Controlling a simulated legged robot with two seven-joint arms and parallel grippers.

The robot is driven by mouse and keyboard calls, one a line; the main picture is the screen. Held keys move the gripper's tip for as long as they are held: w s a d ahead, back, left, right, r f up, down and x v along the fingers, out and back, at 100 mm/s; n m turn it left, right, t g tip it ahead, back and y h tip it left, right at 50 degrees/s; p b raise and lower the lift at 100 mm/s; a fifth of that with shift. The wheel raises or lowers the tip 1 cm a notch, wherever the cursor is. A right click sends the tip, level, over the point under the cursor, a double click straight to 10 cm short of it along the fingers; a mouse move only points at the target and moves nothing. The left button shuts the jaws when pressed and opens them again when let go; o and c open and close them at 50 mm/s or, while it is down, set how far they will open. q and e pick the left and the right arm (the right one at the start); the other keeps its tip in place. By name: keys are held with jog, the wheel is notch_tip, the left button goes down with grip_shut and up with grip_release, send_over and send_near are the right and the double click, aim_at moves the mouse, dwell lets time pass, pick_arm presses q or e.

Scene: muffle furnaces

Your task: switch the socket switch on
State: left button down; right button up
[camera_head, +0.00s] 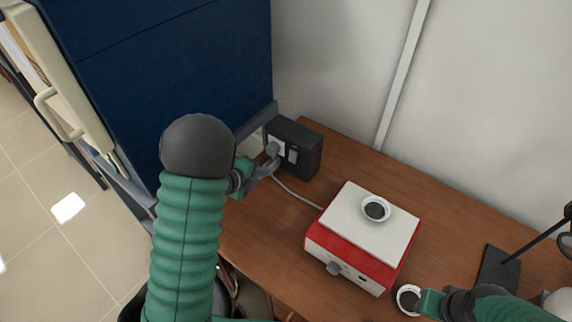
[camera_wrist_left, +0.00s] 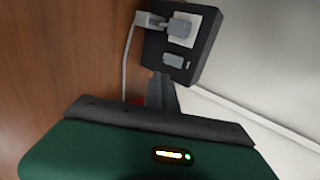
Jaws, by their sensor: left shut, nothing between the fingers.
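The black socket box (camera_head: 306,150) stands on the wooden table against the blue cabinet. Its socket switch (camera_head: 293,156) is a grey rocker on the front face, and it also shows in the left wrist view (camera_wrist_left: 173,60). A grey plug (camera_head: 273,149) sits in the white socket beside the switch. My left gripper (camera_head: 272,167) is shut and empty, its tips close in front of the switch. In the left wrist view the fingers (camera_wrist_left: 162,88) point at the switch; I cannot tell whether they touch it. My right gripper (camera_head: 425,302) is at the lower right; its fingers are unclear.
A red and white heating device (camera_head: 362,236) with a small dish (camera_head: 375,209) on top stands on the table (camera_head: 411,197). Its cable (camera_head: 297,194) runs to the socket. Another small dish (camera_head: 408,299) is by my right gripper. A black stand base (camera_head: 497,268) is at the right.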

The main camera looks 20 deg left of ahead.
pick_arm(q)
jog(key=shift+w+d, duration=0.1)
jog(key=shift+d, duration=0.05)
send_near(291, 160)
notch_tip(291, 160, down, 3)
jog(key=w, duration=0.1)
jog(key=w+p, duration=0.1)
jog(key=w+d, duration=0.1)
jog(key=w, duration=0.1)
jog(key=shift+f, duration=0.3)
jog(key=shift+w+f, duration=0.1)
jog(key=shift+w, duration=0.4)
